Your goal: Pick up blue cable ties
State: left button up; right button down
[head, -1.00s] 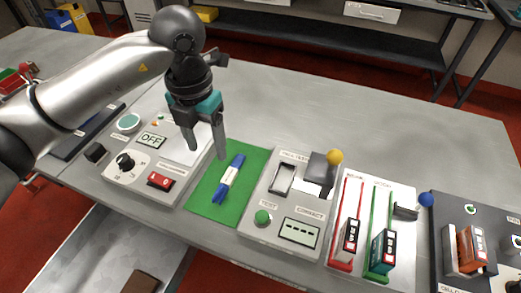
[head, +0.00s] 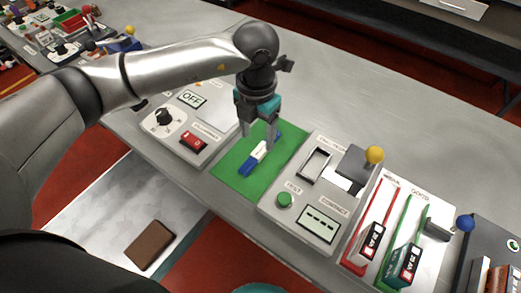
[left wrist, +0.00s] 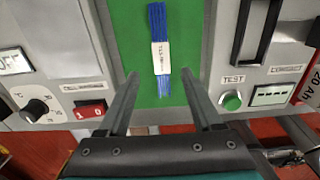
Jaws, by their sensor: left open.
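The blue cable ties (head: 258,157) lie as a bundle with a white paper band on a green mat (head: 231,172). The bundle also shows in the left wrist view (left wrist: 160,28), upper middle, with its loose ends toward me. My left gripper (head: 258,146) points down over the mat at the bundle. I cannot tell the exact height of the fingertips above the mat. My right gripper is not in view.
Left of the mat is a panel with a dial (head: 165,118) and a red switch (head: 192,142). Right of it is a tester with a green button (head: 284,200) and a yellow-knobbed lever (head: 374,155). Racks with batteries (head: 404,262) stand further right.

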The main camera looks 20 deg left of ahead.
aim_at(258, 152)
pick_arm(q)
notch_tip(258, 152, down, 5)
jog(key=shift+s+d+r, duration=0.1)
grip_shut()
dwell(0.6)
